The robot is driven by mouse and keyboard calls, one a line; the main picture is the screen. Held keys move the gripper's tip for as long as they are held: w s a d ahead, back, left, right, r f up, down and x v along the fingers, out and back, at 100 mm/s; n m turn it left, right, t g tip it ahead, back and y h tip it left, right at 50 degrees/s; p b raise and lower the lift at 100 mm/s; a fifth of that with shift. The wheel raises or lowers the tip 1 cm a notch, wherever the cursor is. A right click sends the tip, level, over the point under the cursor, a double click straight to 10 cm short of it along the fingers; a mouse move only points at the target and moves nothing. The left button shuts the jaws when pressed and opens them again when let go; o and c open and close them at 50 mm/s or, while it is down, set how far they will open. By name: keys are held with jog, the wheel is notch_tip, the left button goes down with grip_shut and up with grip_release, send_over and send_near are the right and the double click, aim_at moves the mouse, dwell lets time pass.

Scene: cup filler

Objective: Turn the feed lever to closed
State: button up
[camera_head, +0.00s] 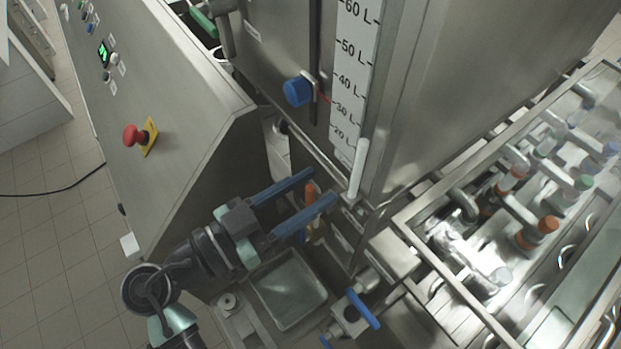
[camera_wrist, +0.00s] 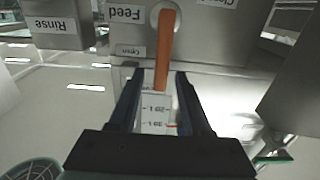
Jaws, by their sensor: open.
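The feed lever is an orange bar (camera_wrist: 166,50) on a round grey pivot. In the wrist view it points down toward me, beside an upside-down "Feed" label (camera_wrist: 123,13). A small "Open" label (camera_wrist: 130,50) is left of its free end, and a partly cut-off label is at upper right. In the head view the orange lever (camera_head: 310,192) shows partly behind my jaws. My gripper (camera_head: 318,187) is open, its two blue fingers reaching toward the lever. In the wrist view the lever's free end lies between the fingertips (camera_wrist: 159,77), with visible gaps on both sides.
A steel tank with a litre scale (camera_head: 350,80) and a blue knob (camera_head: 298,92) rises behind. A control cabinet with a red stop button (camera_head: 133,135) stands left. A tray (camera_head: 323,300) and a blue-handled valve (camera_head: 362,309) are below; a glazed bottle line (camera_head: 400,222) is right.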

jog(key=shift+w+d, duration=0.2)
grip_shut()
dwell(1.4)
